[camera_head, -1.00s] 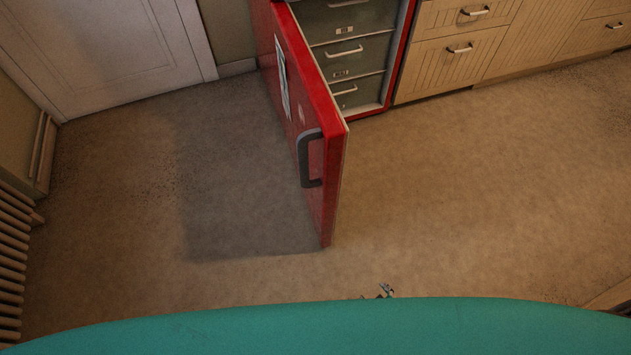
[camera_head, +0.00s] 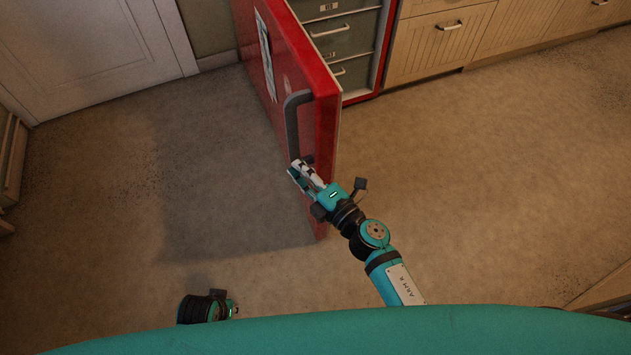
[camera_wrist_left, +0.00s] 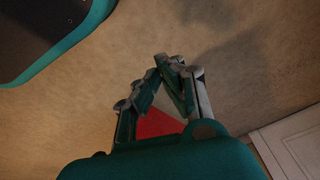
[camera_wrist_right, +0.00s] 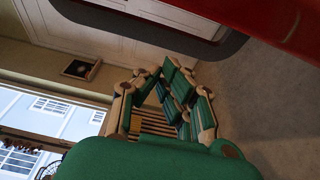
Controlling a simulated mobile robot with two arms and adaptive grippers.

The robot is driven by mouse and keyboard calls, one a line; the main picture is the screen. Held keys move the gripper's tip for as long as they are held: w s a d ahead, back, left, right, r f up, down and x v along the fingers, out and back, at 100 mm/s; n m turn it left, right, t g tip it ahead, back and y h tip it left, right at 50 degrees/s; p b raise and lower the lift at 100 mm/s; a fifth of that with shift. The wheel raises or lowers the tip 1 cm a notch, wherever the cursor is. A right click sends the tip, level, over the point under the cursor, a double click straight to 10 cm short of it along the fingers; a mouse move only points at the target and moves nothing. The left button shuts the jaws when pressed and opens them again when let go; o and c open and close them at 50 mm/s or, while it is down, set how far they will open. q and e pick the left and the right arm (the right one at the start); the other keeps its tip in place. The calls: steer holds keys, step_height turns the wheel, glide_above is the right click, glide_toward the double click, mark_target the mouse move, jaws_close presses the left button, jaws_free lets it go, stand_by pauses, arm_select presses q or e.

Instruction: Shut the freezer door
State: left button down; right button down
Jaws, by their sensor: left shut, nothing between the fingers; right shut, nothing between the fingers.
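The red freezer door (camera_head: 285,60) stands wide open in the head view, with a dark handle (camera_head: 291,125) near its free edge. The freezer body (camera_head: 381,50) is behind it, with grey drawers inside. My right gripper (camera_head: 296,170) is shut and empty at the lower end of the handle; contact is unclear. In the right wrist view its closed fingers (camera_wrist_right: 171,72) sit below the handle (camera_wrist_right: 150,27) and red door (camera_wrist_right: 275,18). My left gripper's fingers (camera_wrist_left: 168,64) are shut and empty in the left wrist view; a red patch, perhaps the door, shows behind them.
Beige cabinets (camera_head: 445,42) stand right of the freezer. A white door (camera_head: 90,45) is at the upper left. The floor (camera_head: 480,170) is clear on both sides of the freezer door. A window (camera_wrist_right: 60,120) shows in the right wrist view.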

mark_target(295, 147)
steer(key=w, duration=0.1)
steer(key=w+d, duration=0.1)
steer(key=w, duration=0.1)
steer(key=shift+d, duration=0.2)
steer(key=shift+w+d, duration=0.15)
steer(key=shift+d, duration=0.3)
steer(key=shift+d, duration=0.1)
